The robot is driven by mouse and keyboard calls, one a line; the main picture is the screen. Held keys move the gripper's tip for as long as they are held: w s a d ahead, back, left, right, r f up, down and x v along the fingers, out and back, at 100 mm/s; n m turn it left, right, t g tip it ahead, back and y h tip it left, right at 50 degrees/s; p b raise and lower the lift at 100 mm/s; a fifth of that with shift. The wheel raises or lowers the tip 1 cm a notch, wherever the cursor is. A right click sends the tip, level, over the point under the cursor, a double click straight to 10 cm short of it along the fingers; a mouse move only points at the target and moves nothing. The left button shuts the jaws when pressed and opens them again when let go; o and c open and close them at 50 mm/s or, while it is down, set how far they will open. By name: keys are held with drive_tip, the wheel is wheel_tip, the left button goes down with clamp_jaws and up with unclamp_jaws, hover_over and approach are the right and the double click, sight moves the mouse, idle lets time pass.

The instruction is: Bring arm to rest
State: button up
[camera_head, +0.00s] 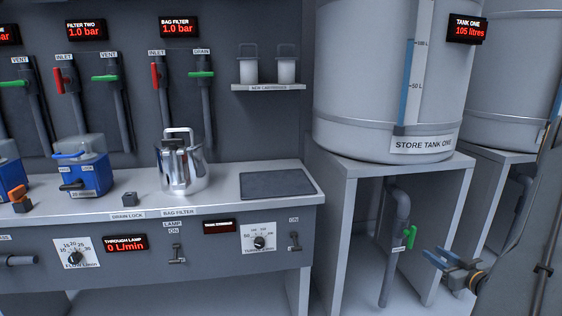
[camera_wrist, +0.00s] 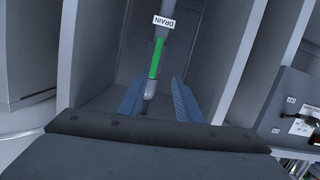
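My gripper (camera_head: 431,254) is at the lower right in the head view, beside the stand under store tank one. Its two blue fingers stand apart with nothing held between them. The wrist view also shows my gripper (camera_wrist: 159,80) open. The green drain handle (camera_head: 410,237) is on a grey pipe under the tank, just left of the fingertips. In the wrist view the green drain handle (camera_wrist: 156,58) appears in line with the gap between the fingers, with the DRAIN label (camera_wrist: 164,22) above it. The exact distance from fingertips to handle is unclear.
Store tank one (camera_head: 365,85) rests on a grey stand (camera_head: 460,190) whose legs flank the drain pipe (camera_head: 392,270). A counter (camera_head: 225,190) at left carries a metal jug (camera_head: 181,165) and a dark mat (camera_head: 277,184). Dials and switches line the counter's front.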

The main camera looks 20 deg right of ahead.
drive_tip(key=w+a+r+n+g, duration=0.1)
drive_tip(key=w+a+r+g, duration=0.1)
drive_tip(key=w+a+r, duration=0.3)
drive_tip(key=w+a+r+g, duration=0.2)
drive_tip(key=w+a+r, duration=0.1)
drive_tip(key=w+a, duration=0.4)
drive_tip(key=s+a+r+g, duration=0.2)
drive_tip(key=a+r, duration=0.1)
drive_tip(key=a, duration=0.6)
drive_tip(key=s+a+r+g, duration=0.1)
drive_tip(key=a+r+g, duration=0.15)
drive_tip(key=a, duration=0.55)
drive_tip(key=s+a+r+g, duration=0.15)
drive_tip(key=a+r, duration=0.25)
drive_tip(key=a, duration=0.5)
drive_tip(key=s+a+r+n+g+y, duration=0.1)
drive_tip(key=s+a+r+g, duration=0.15)
drive_tip(key=s+a, duration=1)
drive_tip(key=s+a+r+n+g+y, duration=0.1)
drive_tip(key=s+a+r+n+g, duration=0.15)
drive_tip(key=s+a, duration=0.95)
drive_tip(key=s+d+r+m+p, duration=0.3)
drive_tip(key=d+r+p, duration=0.9)
drive_tip(key=p, duration=0.9)
drive_tip(key=shift+s+d+m+g, duration=0.15)
drive_tip(key=shift+d+m+g, duration=0.15)
drive_tip(key=shift+d+m, duration=0.5)
